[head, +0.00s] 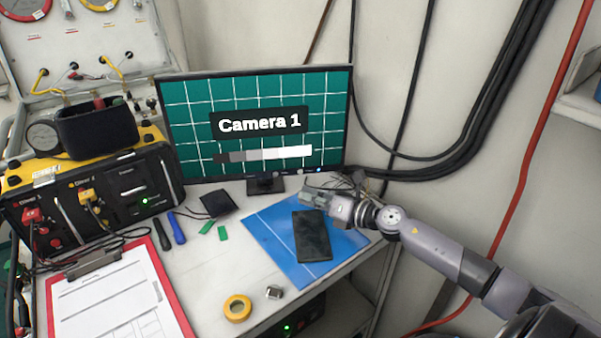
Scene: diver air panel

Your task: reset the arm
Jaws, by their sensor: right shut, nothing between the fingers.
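My right arm comes in from the lower right of the head view. Its gripper (318,197) is shut and empty above the far edge of a blue mat (280,250). It is just beyond a dark flat phone-like device (312,236) that lies on the mat. I cannot tell how high the gripper is above the table. My left gripper is not in view.
A monitor (255,122) stands close behind the gripper. A yellow-and-black panel box (90,200) and a red clipboard (120,295) are at left. A yellow tape roll (237,308) and a small metal part (274,292) lie near the front edge. Black cables (455,155) run along the wall.

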